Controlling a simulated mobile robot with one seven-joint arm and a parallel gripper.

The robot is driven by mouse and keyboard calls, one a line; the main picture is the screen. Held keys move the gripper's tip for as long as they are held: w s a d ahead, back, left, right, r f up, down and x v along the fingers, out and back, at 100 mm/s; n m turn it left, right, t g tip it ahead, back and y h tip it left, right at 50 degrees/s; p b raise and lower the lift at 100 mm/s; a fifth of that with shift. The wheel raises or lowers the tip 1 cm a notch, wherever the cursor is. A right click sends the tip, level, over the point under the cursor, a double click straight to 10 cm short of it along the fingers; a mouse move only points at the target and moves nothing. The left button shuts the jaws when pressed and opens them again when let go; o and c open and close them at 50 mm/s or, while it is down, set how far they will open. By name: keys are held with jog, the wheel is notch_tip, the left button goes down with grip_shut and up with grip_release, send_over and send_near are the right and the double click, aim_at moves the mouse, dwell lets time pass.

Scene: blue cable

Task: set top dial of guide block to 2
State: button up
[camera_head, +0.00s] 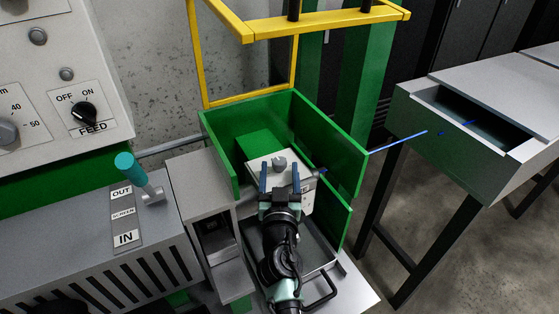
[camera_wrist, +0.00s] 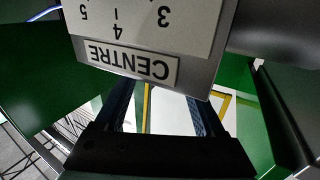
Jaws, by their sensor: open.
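The guide block (camera_head: 258,165) is a pale box inside the green open housing. Its top dial (camera_head: 279,162) is a small grey knob; its setting is too small to read. My gripper (camera_head: 279,174) is open, its two dark blue fingers apart at the near side of the block, one on each side of the dial in the picture. I cannot tell whether they touch it. In the wrist view, a block face (camera_wrist: 200,75) fills the top, with an upside-down CENTRE label (camera_wrist: 130,62) and the numbers 3, 4 and 5. No knob shows there.
Green housing walls (camera_head: 330,140) stand around the block, with a yellow frame (camera_head: 330,22) above. A blue cable (camera_head: 400,141) runs from the right-hand grey bench (camera_head: 480,90) to the housing. A teal-handled lever (camera_head: 130,168) and a FEED switch (camera_head: 85,112) are at left.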

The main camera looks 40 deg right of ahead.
jog(key=shift+x, duration=1.5)
grip_shut()
